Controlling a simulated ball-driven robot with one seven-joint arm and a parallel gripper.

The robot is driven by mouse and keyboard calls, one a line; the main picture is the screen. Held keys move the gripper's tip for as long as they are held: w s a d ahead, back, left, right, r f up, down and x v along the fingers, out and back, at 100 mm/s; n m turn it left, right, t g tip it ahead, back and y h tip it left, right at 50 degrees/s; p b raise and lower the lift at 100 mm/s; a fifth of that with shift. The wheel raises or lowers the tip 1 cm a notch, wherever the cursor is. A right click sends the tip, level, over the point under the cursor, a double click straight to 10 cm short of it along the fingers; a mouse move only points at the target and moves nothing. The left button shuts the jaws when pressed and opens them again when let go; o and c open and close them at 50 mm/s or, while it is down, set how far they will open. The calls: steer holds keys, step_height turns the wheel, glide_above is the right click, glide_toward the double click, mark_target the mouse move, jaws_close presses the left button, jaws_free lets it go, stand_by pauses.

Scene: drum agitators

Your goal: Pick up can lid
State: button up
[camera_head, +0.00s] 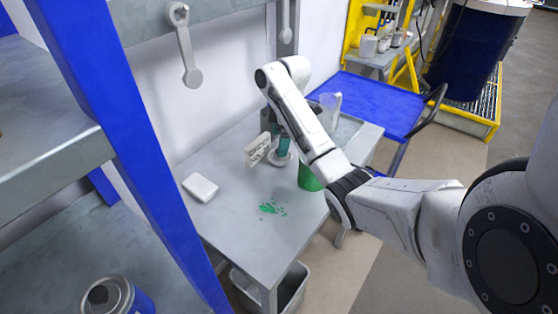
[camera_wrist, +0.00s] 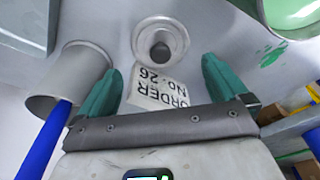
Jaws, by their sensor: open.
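A round grey metal piece with a raised centre, which looks like the can lid (camera_wrist: 160,42), lies on the grey table. It also shows in the head view (camera_head: 279,159), partly covered by my gripper. My gripper (camera_wrist: 160,66) has two teal fingers spread apart with nothing between them. The lid appears just beyond the fingertips, roughly centred between them in the wrist view. In the head view my gripper (camera_head: 284,147) is low over the table at the lid. I cannot tell the exact gap.
An "ORDER No. 26" card (camera_head: 257,149) stands beside the lid. A green container (camera_head: 309,177) is close on the right. A grey cylinder (camera_wrist: 72,78) is near the left finger in the wrist view. A white block (camera_head: 200,187) and green spots (camera_head: 272,208) are on the table (camera_head: 238,230).

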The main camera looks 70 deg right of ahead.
steer(key=shift+f+b, duration=0.35)
steer(key=shift+f, duration=0.2)
steer(key=shift+a+f, duration=0.15)
steer(key=shift+f, duration=1.9)
steer(key=shift+c, duration=0.5)
steer(key=c, duration=0.7)
